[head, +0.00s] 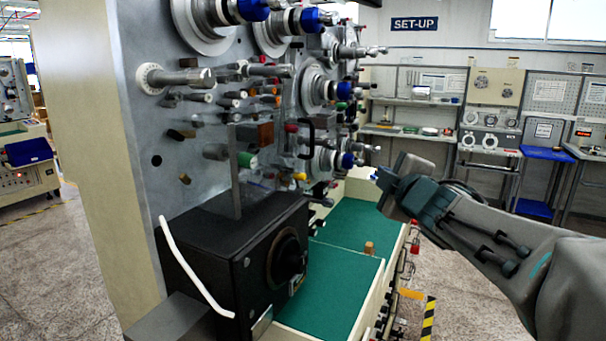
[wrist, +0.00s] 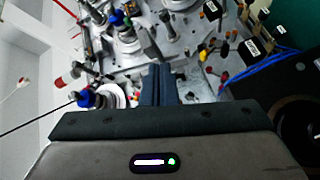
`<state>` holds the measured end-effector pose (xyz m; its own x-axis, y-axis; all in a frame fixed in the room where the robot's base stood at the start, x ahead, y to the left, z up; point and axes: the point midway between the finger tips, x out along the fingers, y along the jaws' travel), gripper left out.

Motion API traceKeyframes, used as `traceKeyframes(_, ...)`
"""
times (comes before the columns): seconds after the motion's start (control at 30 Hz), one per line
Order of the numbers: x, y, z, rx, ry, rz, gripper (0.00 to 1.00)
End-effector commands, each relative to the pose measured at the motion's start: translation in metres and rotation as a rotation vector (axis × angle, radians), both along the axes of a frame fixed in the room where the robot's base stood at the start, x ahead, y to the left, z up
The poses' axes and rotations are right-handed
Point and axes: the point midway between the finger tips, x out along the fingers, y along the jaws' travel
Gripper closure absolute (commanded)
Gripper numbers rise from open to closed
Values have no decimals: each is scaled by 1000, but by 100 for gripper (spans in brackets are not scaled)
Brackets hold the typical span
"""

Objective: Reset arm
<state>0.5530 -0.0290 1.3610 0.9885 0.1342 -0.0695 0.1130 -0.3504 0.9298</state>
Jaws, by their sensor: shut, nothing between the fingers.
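My gripper (wrist: 162,68) shows in the wrist view with its two dark fingers pressed together and nothing between them. It points toward the metal panel of the winding machine. In the head view my arm reaches in from the right edge, and the gripper end (head: 390,185) is in the air to the right of the panel, above the front edge of the green work surface. The fingertips are hard to make out in the head view. The winding machine's panel (head: 150,120) carries several spindles, blue-capped hubs and guide pins.
A black box (head: 215,265) with a round dial stands at the panel's foot, with a white tube in front. The green work surface (head: 340,285) is mostly clear, with a small wooden piece (head: 369,248) on it. Shelves and a blue-topped bench (head: 545,153) stand far behind.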

Motion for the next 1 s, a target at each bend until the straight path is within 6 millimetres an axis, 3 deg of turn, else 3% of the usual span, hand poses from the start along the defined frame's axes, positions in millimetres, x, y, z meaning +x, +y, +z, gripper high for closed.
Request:
traceKeyframes(0.13,-30,-23,-44,220,167,-220,100)
traceKeyframes(0.3,-81,-33,-111,467,409,-454,100)
traceKeyframes(0.5,-164,-15,-191,720,743,-694,100)
traceKeyframes(0.6,-205,1,-220,811,902,-785,100)
traceKeyframes(0.7,-237,16,-239,871,1025,-848,100)
traceKeyframes(0.8,-256,25,-249,904,1102,-883,100)
traceKeyframes(1.0,-264,29,-252,917,1133,-898,100)
